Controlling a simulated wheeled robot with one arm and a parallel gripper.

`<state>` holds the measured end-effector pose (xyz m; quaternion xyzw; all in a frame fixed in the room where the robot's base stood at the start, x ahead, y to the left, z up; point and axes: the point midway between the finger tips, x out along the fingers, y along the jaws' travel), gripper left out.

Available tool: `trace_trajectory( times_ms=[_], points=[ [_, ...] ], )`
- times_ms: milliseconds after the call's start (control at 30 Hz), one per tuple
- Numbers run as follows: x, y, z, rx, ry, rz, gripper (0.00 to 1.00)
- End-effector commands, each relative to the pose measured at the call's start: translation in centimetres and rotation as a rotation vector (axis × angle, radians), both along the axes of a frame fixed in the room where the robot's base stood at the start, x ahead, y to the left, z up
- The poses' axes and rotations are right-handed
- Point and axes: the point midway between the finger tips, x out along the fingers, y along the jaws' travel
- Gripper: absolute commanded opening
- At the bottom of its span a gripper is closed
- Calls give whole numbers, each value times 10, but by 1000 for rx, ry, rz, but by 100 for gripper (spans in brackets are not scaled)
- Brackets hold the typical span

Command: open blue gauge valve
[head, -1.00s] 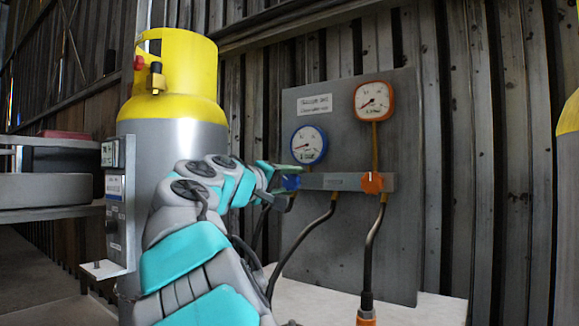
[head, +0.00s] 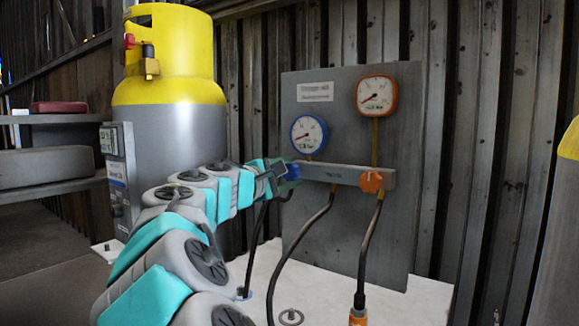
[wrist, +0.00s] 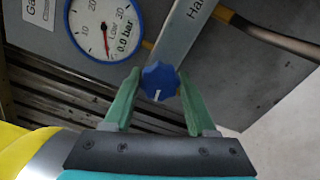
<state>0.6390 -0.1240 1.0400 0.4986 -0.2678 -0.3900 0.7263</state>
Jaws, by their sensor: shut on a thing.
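The blue valve knob (wrist: 159,80) sits on the end of the grey manifold bar (head: 345,175), under the blue-rimmed gauge (head: 309,134). My gripper (wrist: 158,78) is shut on the knob, with one green finger on each side of it. A white mark on the knob's face points down in the wrist view. The blue-rimmed gauge also shows in the wrist view (wrist: 105,28) and reads 0.0 bar. In the head view my gripper (head: 285,171) covers most of the knob.
An orange knob (head: 371,182) sits further right on the bar, below an orange-rimmed gauge (head: 375,96). Dark hoses (head: 298,242) hang from the bar. A yellow-topped grey cylinder (head: 170,60) stands at left. The white tabletop (head: 400,300) is mostly clear.

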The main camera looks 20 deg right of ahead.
Motion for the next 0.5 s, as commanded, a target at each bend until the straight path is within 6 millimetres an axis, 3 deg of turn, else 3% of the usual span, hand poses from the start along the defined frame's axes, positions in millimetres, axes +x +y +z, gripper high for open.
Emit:
trace_trajectory(
  times_ms=[500],
  points=[
    [1, 1, -1, -78, 118, 3, 1]
  ],
)
